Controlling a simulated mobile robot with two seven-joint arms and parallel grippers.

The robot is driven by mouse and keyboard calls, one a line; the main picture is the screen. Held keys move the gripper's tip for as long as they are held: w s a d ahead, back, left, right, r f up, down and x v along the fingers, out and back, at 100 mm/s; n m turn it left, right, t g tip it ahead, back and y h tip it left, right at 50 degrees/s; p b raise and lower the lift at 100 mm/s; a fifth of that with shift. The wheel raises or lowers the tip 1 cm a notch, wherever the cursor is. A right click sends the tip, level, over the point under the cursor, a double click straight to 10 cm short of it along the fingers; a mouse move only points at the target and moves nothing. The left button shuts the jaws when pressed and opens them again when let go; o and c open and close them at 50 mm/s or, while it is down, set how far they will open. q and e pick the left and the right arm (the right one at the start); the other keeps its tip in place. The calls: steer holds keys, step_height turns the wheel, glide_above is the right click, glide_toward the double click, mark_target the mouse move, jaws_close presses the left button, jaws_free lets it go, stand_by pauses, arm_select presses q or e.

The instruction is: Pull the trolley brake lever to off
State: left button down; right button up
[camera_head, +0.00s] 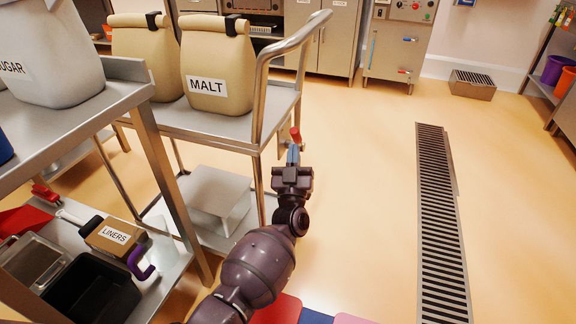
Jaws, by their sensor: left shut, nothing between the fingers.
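The trolley (228,122) is a metal cart with a looped push handle (262,75) at its near right corner. The brake lever (296,134) shows a red grip just beyond my left gripper, at the trolley's right side. My left gripper (293,156) is shut, with nothing seen held between the fingers. Its fingertips are at or very near the lever, just below the red end; I cannot tell whether they touch. The lower part of the lever is hidden behind the gripper. My right gripper is not in view.
Malt sacks (214,62) stand on the trolley. A steel table (120,72) at left bears a sugar sack (45,50), with a liners box (115,236) and a black bin (92,290) on its lower shelf. The floor (360,190) to the right is clear, with a drain grate (440,220).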

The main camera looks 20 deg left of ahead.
arm_select(q)
steer(key=shift+x, duration=0.8)
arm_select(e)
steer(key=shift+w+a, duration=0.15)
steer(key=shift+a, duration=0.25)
arm_select(q)
steer(key=shift+r, duration=0.1)
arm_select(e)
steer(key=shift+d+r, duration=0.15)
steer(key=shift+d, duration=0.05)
